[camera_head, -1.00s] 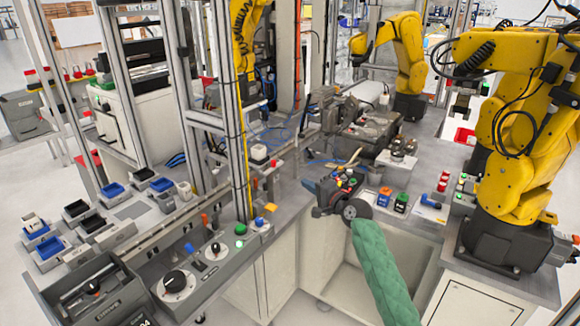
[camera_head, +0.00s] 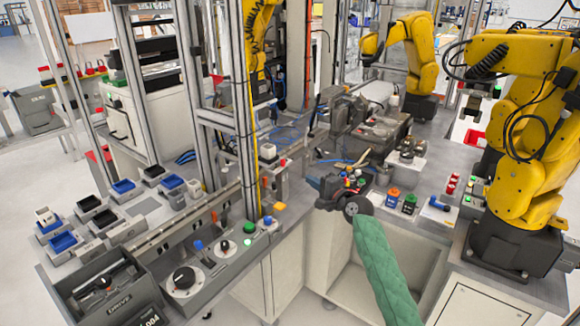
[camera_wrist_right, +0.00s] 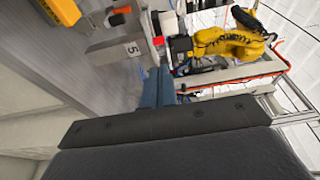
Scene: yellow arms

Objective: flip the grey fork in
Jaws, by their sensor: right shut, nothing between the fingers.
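My right arm in its green sleeve comes in from the lower right in the head view. Its dark gripper (camera_head: 318,184) is over the inner edge of the grey worktop, in front of the machine. In the right wrist view the blue-grey fingers (camera_wrist_right: 158,88) are together, with nothing seen between them. They point toward a grey block marked 5 (camera_wrist_right: 125,48) and a red button (camera_wrist_right: 158,41); I cannot tell whether they touch anything. I cannot pick out the grey fork with certainty in either view. My left gripper is out of view.
A large yellow robot arm (camera_head: 520,150) stands at the right. A control panel with knobs (camera_head: 184,278) and small bins (camera_head: 123,187) are at the left. An upright post (camera_head: 237,120) stands left of my gripper.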

